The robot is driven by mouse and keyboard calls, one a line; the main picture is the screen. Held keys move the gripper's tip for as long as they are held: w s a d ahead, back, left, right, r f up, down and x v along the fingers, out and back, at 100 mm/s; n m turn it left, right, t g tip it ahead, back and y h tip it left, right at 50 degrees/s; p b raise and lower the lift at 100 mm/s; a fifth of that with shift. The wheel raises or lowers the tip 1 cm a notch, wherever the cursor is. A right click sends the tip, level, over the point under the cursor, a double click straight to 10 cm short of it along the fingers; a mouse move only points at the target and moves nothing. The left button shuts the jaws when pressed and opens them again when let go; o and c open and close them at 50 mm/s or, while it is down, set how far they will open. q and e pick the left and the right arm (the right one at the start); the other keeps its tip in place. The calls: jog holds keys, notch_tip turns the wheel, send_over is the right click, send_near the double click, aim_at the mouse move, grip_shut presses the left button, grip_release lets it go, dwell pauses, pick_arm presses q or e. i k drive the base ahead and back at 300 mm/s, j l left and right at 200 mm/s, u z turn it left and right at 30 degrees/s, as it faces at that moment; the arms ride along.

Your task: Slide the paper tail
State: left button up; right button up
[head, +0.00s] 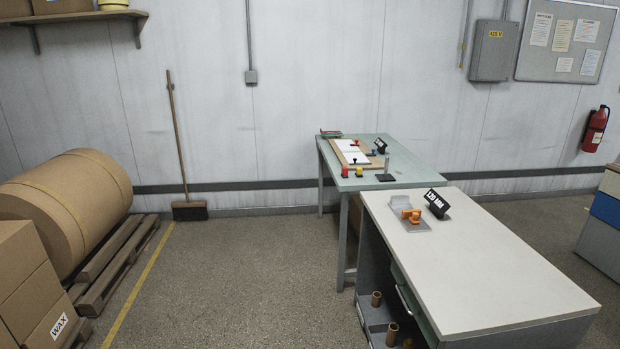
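A white sheet (355,156), likely paper, lies on a tan board (343,148) on the far green-topped table (410,174). A small red piece (354,142) sits at the board's back part. The sheet is small in view, and I cannot tell which part of it is the tail. Neither of my grippers shows in the head view.
A white-topped bench (490,260) stands nearer, bearing an orange device (411,215) and a black "120 MM" sign (437,203). A big brown roll (75,205) and cartons (35,285) stand left. A broom (188,210) leans on the wall. The middle floor is clear.

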aim_at(356, 155)
jog(key=i, duration=2.45)
jog(key=i+z, duration=0.1)
jog(key=i, duration=0.55)
jog(key=i+j+z, duration=0.15)
jog(key=i, duration=0.5)
jog(key=i+j+z, duration=0.1)
jog(key=i, duration=0.55)
jog(key=j, duration=0.1)
